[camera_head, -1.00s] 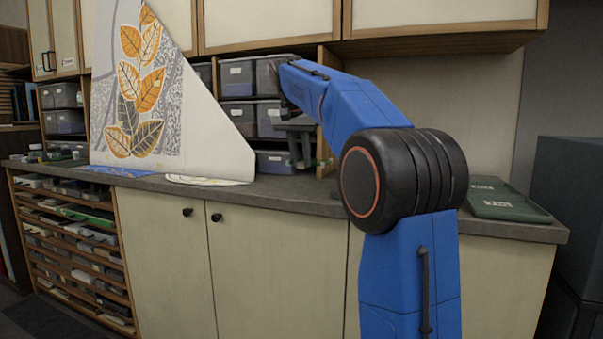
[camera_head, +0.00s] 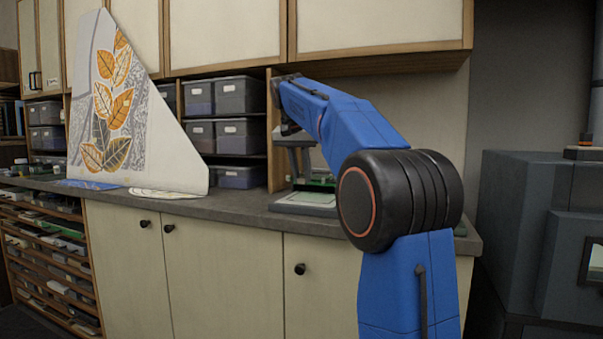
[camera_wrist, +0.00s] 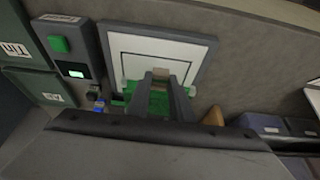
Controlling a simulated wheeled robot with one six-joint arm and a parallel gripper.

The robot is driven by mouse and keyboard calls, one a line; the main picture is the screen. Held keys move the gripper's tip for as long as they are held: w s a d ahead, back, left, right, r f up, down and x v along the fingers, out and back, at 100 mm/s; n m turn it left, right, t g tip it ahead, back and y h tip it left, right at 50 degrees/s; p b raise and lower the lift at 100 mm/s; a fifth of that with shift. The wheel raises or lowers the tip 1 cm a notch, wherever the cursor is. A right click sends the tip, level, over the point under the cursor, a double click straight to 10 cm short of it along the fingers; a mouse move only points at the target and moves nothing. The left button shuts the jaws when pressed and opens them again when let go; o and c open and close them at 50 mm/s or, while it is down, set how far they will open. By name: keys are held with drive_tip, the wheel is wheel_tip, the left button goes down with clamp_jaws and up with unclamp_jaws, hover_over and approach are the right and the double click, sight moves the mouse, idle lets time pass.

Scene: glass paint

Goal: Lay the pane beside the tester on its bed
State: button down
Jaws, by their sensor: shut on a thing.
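My gripper (camera_wrist: 163,82) is shut on a green pane (camera_wrist: 158,104), which shows between and on both sides of the fingers. The tester (camera_wrist: 72,52), a grey box with a green button and a small lit display, stands to the left. Next to it is the bed (camera_wrist: 200,48), a white plate with a dark outline and grey rim. The pane is at the bed's lower edge in the wrist view; I cannot tell whether they touch. In the head view my gripper (camera_head: 300,160) is over the counter, above the bed (camera_head: 285,207).
Dark green labelled cases (camera_wrist: 22,50) lie left of the tester. Grey bins (camera_head: 238,136) fill shelves behind the counter (camera_head: 235,205). A large painted panel (camera_head: 135,130) stands at the left, with flat painted sheets (camera_head: 165,194) before it. A dark machine (camera_head: 530,210) stands right.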

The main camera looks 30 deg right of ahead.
drive_tip(key=shift+s+d+f, duration=0.1)
drive_tip(key=shift+s+d, duration=0.15)
drive_tip(key=shift+d, duration=0.05)
drive_tip(key=shift+s+d+f, duration=0.1)
drive_tip(key=shift+f, duration=2.25)
drive_tip(key=shift+f, duration=0.55)
drive_tip(key=c, duration=1.5)
unclamp_jaws()
